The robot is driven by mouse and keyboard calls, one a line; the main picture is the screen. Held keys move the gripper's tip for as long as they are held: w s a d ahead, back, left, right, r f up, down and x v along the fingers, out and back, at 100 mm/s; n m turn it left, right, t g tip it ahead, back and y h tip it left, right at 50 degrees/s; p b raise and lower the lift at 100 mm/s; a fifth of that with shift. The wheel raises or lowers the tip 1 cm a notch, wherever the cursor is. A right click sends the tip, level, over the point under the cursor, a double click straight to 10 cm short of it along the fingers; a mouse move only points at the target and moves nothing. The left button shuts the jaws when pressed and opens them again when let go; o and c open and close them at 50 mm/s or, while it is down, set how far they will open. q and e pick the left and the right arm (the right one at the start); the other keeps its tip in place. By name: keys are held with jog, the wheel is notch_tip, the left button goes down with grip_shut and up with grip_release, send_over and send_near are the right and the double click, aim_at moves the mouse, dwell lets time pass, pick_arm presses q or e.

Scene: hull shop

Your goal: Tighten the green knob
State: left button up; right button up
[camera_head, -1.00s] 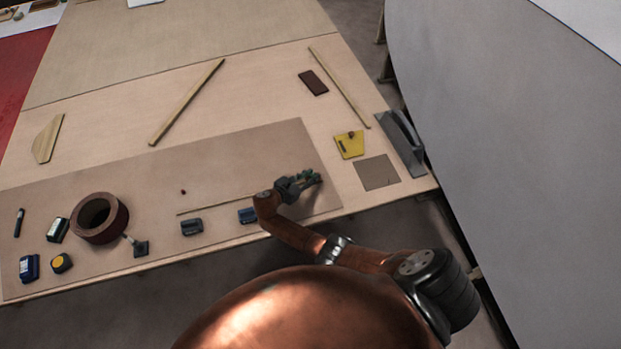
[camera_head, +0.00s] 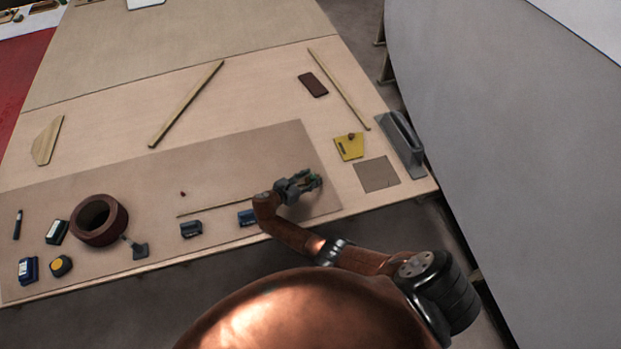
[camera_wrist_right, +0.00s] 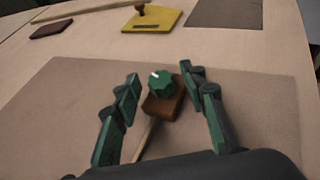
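The green knob (camera_wrist_right: 162,83) shows in the right wrist view, faceted, with a white mark on its top. It sits on a small brown block (camera_wrist_right: 160,106) on the brown mat. My right gripper (camera_wrist_right: 160,73) is open, with one green-padded finger on each side of the knob and a visible gap to both. In the head view my right gripper (camera_head: 311,182) is over the right end of the mat and largely covers the knob there. My left gripper is not in view.
A thin stick (camera_head: 217,207) lies on the mat (camera_head: 235,165) left of my right gripper. A yellow plate (camera_head: 349,147), a grey square (camera_head: 377,174) and a grey float-like tool (camera_head: 403,145) lie to the right. A brown tape roll (camera_head: 116,225) is at left. A large grey hull stands at right.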

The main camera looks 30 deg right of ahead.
jog(key=v, duration=1.2)
jog(key=shift+a, duration=0.1)
jog(key=shift+f, duration=0.1)
